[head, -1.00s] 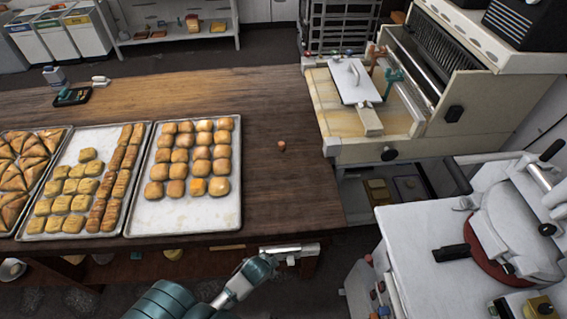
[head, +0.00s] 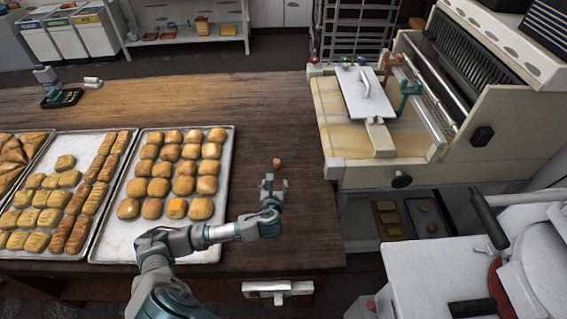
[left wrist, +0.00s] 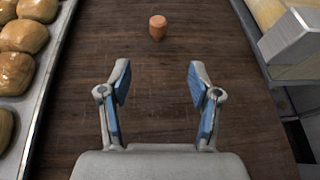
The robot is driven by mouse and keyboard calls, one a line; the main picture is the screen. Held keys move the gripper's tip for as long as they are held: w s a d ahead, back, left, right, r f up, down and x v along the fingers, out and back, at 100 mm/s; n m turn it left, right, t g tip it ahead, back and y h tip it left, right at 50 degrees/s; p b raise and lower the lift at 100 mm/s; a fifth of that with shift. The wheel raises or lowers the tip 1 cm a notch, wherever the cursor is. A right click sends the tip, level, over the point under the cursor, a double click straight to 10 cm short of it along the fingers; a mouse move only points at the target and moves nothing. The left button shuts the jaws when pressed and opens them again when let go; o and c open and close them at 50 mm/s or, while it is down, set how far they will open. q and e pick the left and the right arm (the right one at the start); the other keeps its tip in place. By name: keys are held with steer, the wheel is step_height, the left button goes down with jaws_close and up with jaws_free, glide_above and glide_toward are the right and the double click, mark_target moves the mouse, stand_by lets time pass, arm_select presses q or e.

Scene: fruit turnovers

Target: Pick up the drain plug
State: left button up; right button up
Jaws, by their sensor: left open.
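The drain plug (head: 277,163) is a small orange-brown stub on the wooden table, right of the pastry trays. In the left wrist view the plug (left wrist: 158,27) stands upright near the top, ahead of the fingers and centred between them. My left gripper (head: 273,183) is open and empty over the table, just on the near side of the plug and apart from it. Its two blue-padded fingers (left wrist: 158,82) are spread wide in the left wrist view. My right gripper is not in view.
A tray of pastries (head: 220,240) lies left of the plug, partly under my left arm; further trays lie beyond it. A dough machine (head: 375,150) stands right of the table edge. A dark small tray (head: 62,98) sits at the back left. Table around the plug is clear.

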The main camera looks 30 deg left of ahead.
arm_select(q)
glide_toward(276, 164)
steer(key=x, duration=0.6)
steer(key=shift+w+f+b, duration=0.1)
steer(key=shift+f+b, duration=0.05)
steer(key=shift+b, duration=0.25)
steer(key=shift+w+a+f, duration=0.15)
steer(key=shift+w, duration=0.3)
steer(key=x, duration=0.4)
steer(key=shift+w+a+f+b, duration=0.15)
steer(key=shift+w+f+b, duration=0.05)
steer(key=shift+w+b, duration=0.1)
steer(key=shift+s, duration=0.15)
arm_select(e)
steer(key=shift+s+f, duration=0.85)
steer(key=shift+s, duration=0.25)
arm_select(q)
steer(key=c, duration=1.1)
steer(key=shift+r, duration=0.15)
